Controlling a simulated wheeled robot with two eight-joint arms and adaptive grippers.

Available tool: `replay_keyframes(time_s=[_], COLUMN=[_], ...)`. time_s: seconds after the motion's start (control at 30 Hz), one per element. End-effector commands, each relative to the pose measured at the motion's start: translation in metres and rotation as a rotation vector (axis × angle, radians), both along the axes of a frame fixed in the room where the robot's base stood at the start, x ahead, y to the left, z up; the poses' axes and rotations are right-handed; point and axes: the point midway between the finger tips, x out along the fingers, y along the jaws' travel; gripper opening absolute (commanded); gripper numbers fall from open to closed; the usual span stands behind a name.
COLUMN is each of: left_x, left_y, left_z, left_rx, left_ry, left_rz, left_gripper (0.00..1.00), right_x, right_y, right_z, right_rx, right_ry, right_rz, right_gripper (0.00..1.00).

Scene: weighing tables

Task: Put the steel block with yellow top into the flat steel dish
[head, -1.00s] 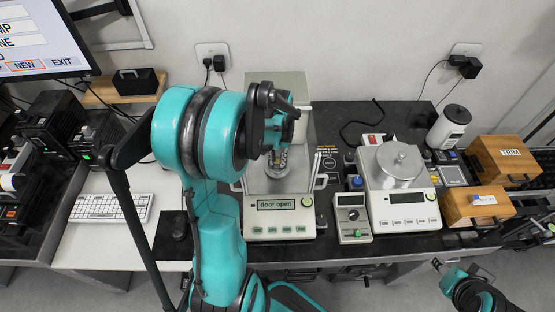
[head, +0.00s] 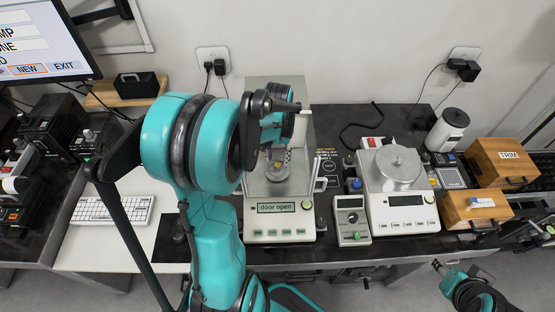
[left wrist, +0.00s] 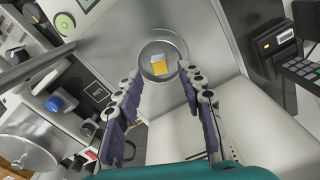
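The steel block with yellow top (left wrist: 161,66) is inside the round outline of the flat steel dish (left wrist: 146,50) in the left wrist view. The dish is on the floor of the balance with its door open; in the head view it shows partly (head: 277,173) below my left gripper. My left gripper (left wrist: 158,78) is open, its fingers spread apart with nothing between them, and apart from the block. In the head view my left gripper (head: 277,134) is over the chamber and hides part of it. My right gripper (head: 437,265) is low at the right, in front of the table; its fingers are too small to judge.
The balance (head: 282,233) reads "door open". A second balance (head: 404,216) with a lidded steel pot (head: 399,168) stands to its right, beside a small meter box (head: 351,222). Wooden boxes (head: 505,160) are at the far right. A keyboard (head: 112,209) is at left.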

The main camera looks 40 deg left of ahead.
Motion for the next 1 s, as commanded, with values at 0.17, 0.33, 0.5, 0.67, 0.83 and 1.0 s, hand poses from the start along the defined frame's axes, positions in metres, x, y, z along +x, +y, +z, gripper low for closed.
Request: replay_keyframes(time_s=[0.17,0.33,0.5,0.67,0.83,1.0], left_x=[0.0,0.0,0.0,0.0,0.0,0.0], left_y=[0.0,0.0,0.0,0.0,0.0,0.0], left_z=[0.046,0.075,0.088,0.089,0.089,0.089], left_rx=[0.0,0.0,0.0,0.0,0.0,0.0], left_ry=[0.0,0.0,0.0,0.0,0.0,0.0], left_rz=[0.0,0.0,0.0,0.0,0.0,0.0], left_gripper=[0.39,0.39,0.39,0.39,0.39,0.39], right_x=[0.0,0.0,0.0,0.0,0.0,0.0], right_y=[0.0,0.0,0.0,0.0,0.0,0.0], right_z=[0.016,0.024,0.027,0.026,0.026,0.026], right_rx=[0.0,0.0,0.0,0.0,0.0,0.0], right_ry=[0.0,0.0,0.0,0.0,0.0,0.0], right_rz=[0.0,0.0,0.0,0.0,0.0,0.0], right_gripper=[0.4,0.4,0.4,0.4,0.4,0.4])
